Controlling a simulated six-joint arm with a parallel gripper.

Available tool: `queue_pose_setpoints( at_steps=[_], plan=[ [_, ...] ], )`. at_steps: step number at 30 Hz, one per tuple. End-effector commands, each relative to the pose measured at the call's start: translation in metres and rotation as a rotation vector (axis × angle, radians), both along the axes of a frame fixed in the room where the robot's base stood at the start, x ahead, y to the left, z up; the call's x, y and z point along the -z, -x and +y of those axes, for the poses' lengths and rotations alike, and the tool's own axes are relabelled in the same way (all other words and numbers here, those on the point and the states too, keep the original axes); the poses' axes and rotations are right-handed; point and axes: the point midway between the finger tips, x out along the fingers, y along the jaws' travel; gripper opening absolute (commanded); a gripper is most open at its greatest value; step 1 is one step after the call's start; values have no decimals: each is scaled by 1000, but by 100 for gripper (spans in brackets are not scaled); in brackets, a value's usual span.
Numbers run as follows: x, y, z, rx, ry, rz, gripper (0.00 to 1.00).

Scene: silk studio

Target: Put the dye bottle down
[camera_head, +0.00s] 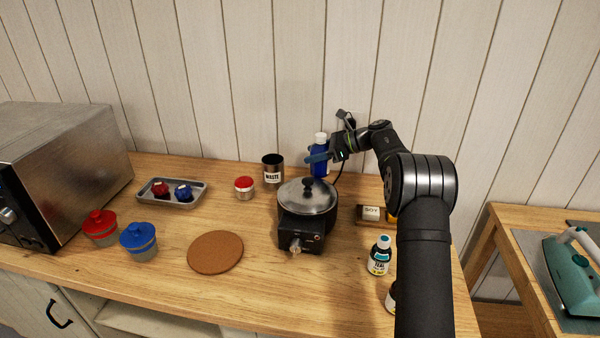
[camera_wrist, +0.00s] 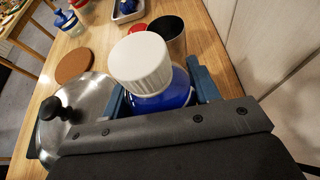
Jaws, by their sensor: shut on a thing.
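A blue bottle with a white cap (camera_head: 320,141) is upright at the back of the table, behind the lidded pot. My gripper (camera_head: 319,157) is shut on it, with a blue finger on each side of the bottle. In the wrist view the white cap and blue body of the bottle (camera_wrist: 150,75) stand between the two fingers of my gripper (camera_wrist: 160,92). The bottle's base is hidden behind the pot in the head view, so I cannot tell whether it touches the table. Another bottle, labelled teal (camera_head: 379,256), stands at the front right.
The lidded pot on a black burner (camera_head: 308,205) is just in front. A waste cup (camera_head: 273,168) and red-lidded jar (camera_head: 244,187) stand to the left. A tray (camera_head: 190,197), cork mat (camera_head: 215,252), red and blue jars (camera_head: 139,240) and soy box (camera_head: 370,214) are around.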

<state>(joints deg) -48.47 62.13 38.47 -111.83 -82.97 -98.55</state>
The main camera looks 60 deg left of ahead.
Motion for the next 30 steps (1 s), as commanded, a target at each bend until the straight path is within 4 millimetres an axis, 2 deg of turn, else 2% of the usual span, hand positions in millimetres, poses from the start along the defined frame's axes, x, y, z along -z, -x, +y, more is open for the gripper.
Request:
queue_pose_setpoints(
  at_steps=[3,9,14,21,30],
  plan=[
    [16,15,22,-1,-1,0,20],
    [29,28,43,1,-3,-1,20],
    [38,29,45,3,-1,1,20],
    [70,29,44,2,-1,1,20],
    [72,29,44,2,-2,-1,20]
  ],
)
